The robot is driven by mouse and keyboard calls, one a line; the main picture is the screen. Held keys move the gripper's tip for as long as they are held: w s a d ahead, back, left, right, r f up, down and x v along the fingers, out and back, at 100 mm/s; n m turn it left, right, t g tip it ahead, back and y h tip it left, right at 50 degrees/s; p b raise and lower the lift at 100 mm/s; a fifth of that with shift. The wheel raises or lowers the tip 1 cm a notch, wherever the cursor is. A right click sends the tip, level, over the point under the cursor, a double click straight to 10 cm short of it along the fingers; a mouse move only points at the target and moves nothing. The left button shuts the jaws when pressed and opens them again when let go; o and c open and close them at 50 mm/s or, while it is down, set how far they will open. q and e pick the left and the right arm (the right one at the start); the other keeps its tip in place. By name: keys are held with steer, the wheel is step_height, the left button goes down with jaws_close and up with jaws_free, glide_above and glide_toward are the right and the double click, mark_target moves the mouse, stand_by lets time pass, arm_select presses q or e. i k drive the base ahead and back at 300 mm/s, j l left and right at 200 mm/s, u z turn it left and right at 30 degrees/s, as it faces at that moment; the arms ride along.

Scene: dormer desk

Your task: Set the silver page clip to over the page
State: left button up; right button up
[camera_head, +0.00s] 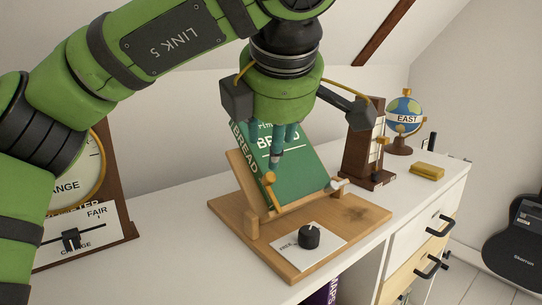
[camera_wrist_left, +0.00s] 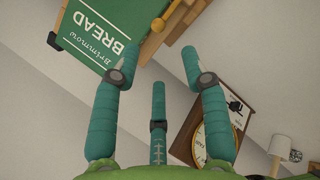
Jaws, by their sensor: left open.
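A green book titled BREAD (camera_head: 300,178) leans on a wooden book stand (camera_head: 376,216). It also shows in the left wrist view (camera_wrist_left: 92,30). A pale silver clip (camera_head: 336,184) sits at the right end of the stand's ledge, at the book's lower right corner. A gold-coloured, round-ended clip (camera_head: 269,178) is at the left side; it also shows in the left wrist view (camera_wrist_left: 158,25). My left gripper (camera_head: 282,143) is open and empty, fingers pointing down in front of the book, left of and above the silver clip. It hides part of the cover.
A black knob (camera_head: 309,236) on a white card is on the stand's base. A dial instrument (camera_head: 82,190) stands at left. A dark wooden upright device (camera_head: 364,150), a globe (camera_head: 403,115) and a yellow block (camera_head: 427,171) are at right. The white desktop (camera_head: 175,255) left of the stand is clear.

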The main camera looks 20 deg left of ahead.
mark_target(333, 185)
steer(key=k+l, duration=0.3)
steer(key=k, duration=0.15)
steer(key=k+l, duration=0.35)
steer(key=k, duration=0.1)
